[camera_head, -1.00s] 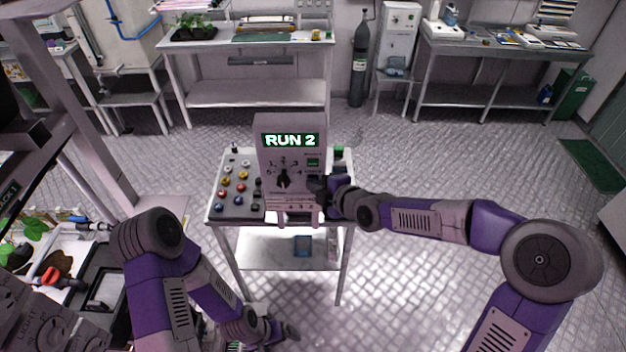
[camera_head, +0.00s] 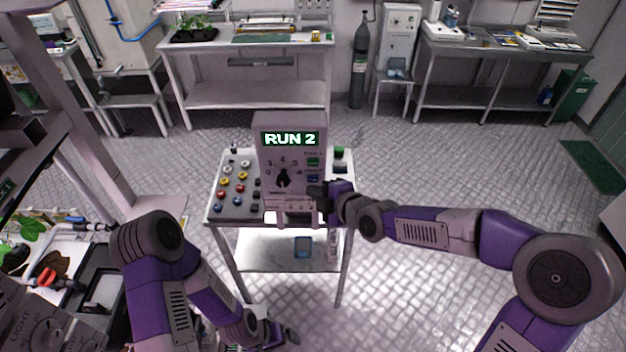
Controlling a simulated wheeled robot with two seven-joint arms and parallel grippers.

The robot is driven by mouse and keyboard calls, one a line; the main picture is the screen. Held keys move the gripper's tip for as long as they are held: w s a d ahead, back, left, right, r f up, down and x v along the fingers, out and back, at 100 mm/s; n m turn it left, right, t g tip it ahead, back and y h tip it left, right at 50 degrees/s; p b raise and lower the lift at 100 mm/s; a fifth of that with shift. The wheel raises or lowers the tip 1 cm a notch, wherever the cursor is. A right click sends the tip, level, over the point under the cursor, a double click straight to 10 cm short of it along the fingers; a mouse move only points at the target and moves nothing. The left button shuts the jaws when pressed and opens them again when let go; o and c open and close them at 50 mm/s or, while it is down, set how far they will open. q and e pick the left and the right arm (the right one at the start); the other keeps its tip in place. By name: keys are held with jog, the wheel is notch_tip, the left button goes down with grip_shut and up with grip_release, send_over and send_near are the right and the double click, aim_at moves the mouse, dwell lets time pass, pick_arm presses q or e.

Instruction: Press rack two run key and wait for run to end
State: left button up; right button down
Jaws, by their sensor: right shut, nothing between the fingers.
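The grey control box (camera_head: 264,152) stands upright on a small cart, its lit display (camera_head: 290,139) reading "RUN 2". Below the display are a black dial knob (camera_head: 283,179) with numbers around it, a green key (camera_head: 313,162) and a blue key (camera_head: 312,179) under it. Which of them is the run key I cannot read. My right gripper (camera_head: 317,192) is shut and empty at the box's right side, just below the blue key. Whether it touches the box I cannot tell. My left gripper (camera_head: 288,336) hangs low at the bottom, away from the box; its jaws are unclear.
The cart top (camera_head: 214,212) carries several coloured knobs left of the box and a green button (camera_head: 339,151) behind right. A rack with plants stands at the left edge. Benches and a gas cylinder (camera_head: 359,65) line the back. The floor right of the cart is clear.

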pick_arm(q)
jog(key=shift+f+b, duration=0.7)
jog(key=shift+f, duration=0.15)
pick_arm(e)
jog(key=s, duration=0.4)
jog(key=shift+s, duration=0.3)
jog(key=s+d+f+m+g+h+b, duration=0.1)
jog(key=s+d+f+m+g+b, duration=0.15)
jog(key=f+m, duration=0.7)
jog(key=s+d+f+m+g+h+b, duration=0.1)
jog(key=s+d+f+m+g, duration=0.15)
jog(key=f, duration=1.35)
pick_arm(q)
notch_tip(320, 180, down, 6)
jog(key=b, duration=0.2)
jog(key=shift+f+b, duration=0.15)
jog(key=shift+b, duration=0.25)
pick_arm(e)
jog(key=s+d+f+m+g+h, duration=0.1)
jog(key=s+d+f+m+g, duration=0.1)
jog(key=s+f+m, duration=0.4)
jog(key=s+d+f+m+g+h, duration=0.1)
jog(key=s+d+f+m+g, duration=0.1)
jog(key=s+f+m, duration=0.5)
jog(key=s+f, duration=0.3)
jog(key=f, duration=0.2)
jog(key=shift+g, duration=0.3)
